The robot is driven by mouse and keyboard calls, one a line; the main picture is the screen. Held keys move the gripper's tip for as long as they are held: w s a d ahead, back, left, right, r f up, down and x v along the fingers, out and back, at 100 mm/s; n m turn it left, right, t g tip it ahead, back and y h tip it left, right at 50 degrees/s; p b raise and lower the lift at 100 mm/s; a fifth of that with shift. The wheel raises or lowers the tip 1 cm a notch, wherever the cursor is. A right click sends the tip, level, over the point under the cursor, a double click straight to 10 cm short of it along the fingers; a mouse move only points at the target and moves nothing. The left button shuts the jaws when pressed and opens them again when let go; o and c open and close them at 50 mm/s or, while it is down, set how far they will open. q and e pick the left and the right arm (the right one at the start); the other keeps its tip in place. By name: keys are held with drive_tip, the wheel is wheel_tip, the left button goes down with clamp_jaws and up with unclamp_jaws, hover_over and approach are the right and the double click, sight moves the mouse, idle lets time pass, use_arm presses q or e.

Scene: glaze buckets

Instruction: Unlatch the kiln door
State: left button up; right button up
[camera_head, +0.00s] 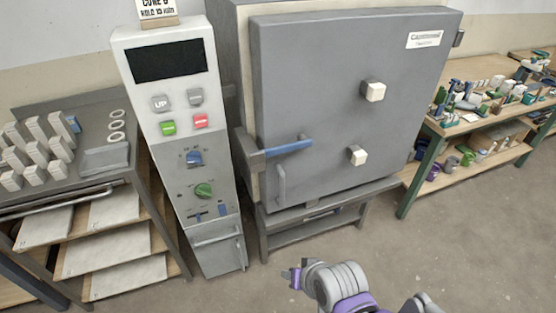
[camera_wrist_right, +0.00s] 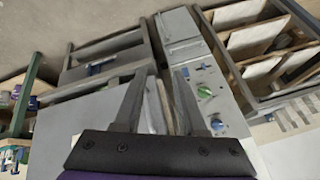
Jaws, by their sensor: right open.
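The kiln door (camera_head: 335,100) is a large grey slab, closed against the kiln body. A latch with a blue handle (camera_head: 288,148) lies nearly level across the door's lower left edge. A grey vertical pull handle (camera_head: 282,185) is just below it. My right gripper (camera_head: 290,276), with purple parts, is low in front of the kiln, apart from the latch. In the right wrist view its two fingers (camera_wrist_right: 160,73) are spread, with nothing clearly held. The kiln door (camera_wrist_right: 82,112) also shows there beside the fingers. My left gripper is out of view.
The control column (camera_head: 185,140), with buttons and knobs, stands left of the door. A shelf rack (camera_head: 110,215) is at far left. A workbench (camera_head: 450,120) with small items is at right. The floor (camera_head: 440,250) in front is clear.

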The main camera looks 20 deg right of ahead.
drive_tip(key=w+m, duration=0.1)
drive_tip(key=m, duration=0.1)
drive_tip(key=w+m+t+b, duration=0.1)
drive_tip(key=w+m, duration=0.2)
drive_tip(key=w, duration=0.1)
drive_tip(key=shift+a+r+m+y, duration=0.3)
drive_tip(key=shift+r+m+y, duration=0.1)
drive_tip(key=c, duration=0.5)
drive_tip(key=w+m+t, duration=0.1)
drive_tip(key=w+m, duration=0.1)
drive_tip(key=m, duration=0.1)
drive_tip(key=w+r+m+t+b, duration=0.1)
drive_tip(key=w+m, duration=0.1)
drive_tip(key=m, duration=0.1)
drive_tip(key=w+d+r+m+t+b, duration=0.1)
drive_tip(key=w+m, duration=0.2)
drive_tip(key=shift+w+r, duration=0.1)
clamp_jaws()
drive_tip(key=w+d+r+m+t+h+b, duration=0.1)
drive_tip(key=w+d+m, duration=0.6)
drive_tip(key=m, duration=1)
drive_tip(key=shift+w+r+t+h+b, duration=0.3)
drive_tip(key=shift+w+r+t+b, duration=0.6)
drive_tip(key=shift+w+t+b, duration=0.75)
drive_tip(key=shift+w+g+p, duration=0.25)
drive_tip(key=shift+p, duration=0.05)
